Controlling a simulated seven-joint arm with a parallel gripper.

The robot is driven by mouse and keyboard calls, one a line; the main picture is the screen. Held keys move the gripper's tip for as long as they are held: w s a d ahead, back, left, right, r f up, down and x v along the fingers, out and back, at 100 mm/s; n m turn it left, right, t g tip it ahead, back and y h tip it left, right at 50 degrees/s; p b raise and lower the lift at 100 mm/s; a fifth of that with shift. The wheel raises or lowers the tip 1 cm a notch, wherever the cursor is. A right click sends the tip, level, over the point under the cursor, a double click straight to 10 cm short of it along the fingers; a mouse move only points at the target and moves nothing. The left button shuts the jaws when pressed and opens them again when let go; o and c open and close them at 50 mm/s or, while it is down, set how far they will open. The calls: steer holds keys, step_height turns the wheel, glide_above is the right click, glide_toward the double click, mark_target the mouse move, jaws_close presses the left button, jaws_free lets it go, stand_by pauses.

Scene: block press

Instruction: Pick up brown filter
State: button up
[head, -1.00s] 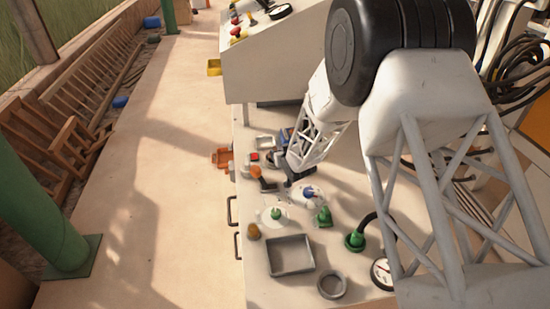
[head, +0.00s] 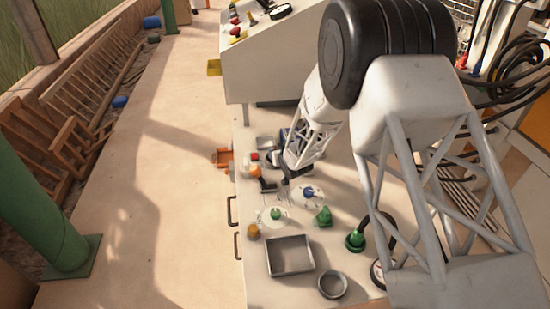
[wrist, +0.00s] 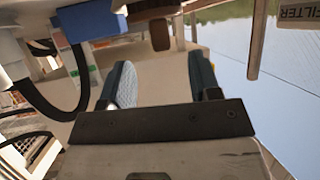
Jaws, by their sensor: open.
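A brown upright piece (wrist: 160,35), probably the brown filter, shows in the wrist view ahead of my fingers and roughly between them. It is not touched. In the head view an orange-brown piece (head: 255,172) sits just left of my gripper (head: 272,173), and it looks like the same piece. My gripper (wrist: 161,85) is open, with its two blue-grey fingers apart and nothing between them. A label reading FILTER (wrist: 300,13) shows at the top right of the wrist view. The base of the brown piece is not clear.
A white plate with a green knob (head: 275,214), a plate with a blue knob (head: 309,193), a green piece (head: 323,216), a small amber piece (head: 253,232) and a grey square tray (head: 290,240) crowd the bench. A blue block (wrist: 90,22) is close to the left finger.

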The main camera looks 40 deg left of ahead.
steer(key=shift+x, duration=2.6)
jaws_close()
